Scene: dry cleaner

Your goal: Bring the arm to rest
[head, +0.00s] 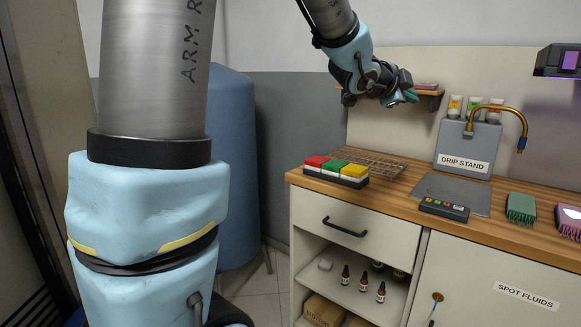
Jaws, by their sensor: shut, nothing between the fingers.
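My arm rises through the left of the head view and its far part comes down from the top middle. My gripper (408,97) is shut and empty, with its tips pointing right. It hangs in the air above the wooden counter, in front of a small wall shelf (428,92). The shelf is partly hidden behind it. I cannot tell how far apart the gripper and shelf are.
On the counter (395,205) are a block with red, green and yellow tops (336,172), a wire rack (372,164), a drip stand (466,148) with bottles and brass tap, a button box (444,209) and brushes (521,208). A blue tank (232,160) stands left.

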